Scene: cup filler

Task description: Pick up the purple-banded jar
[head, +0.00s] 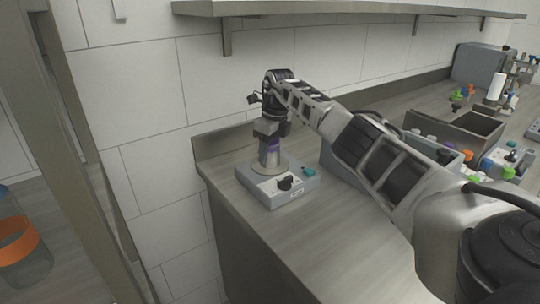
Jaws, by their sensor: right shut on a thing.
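The purple-banded jar (270,148) stands upright on the round plate of a grey device (277,189) near the left end of the counter. My right gripper (269,134) comes down on it from above and is shut on its upper part. My left gripper is not in view.
An open grey bin (465,127) and trays with several coloured-capped items stand at the right. A shelf (340,7) runs above. The front counter is clear.

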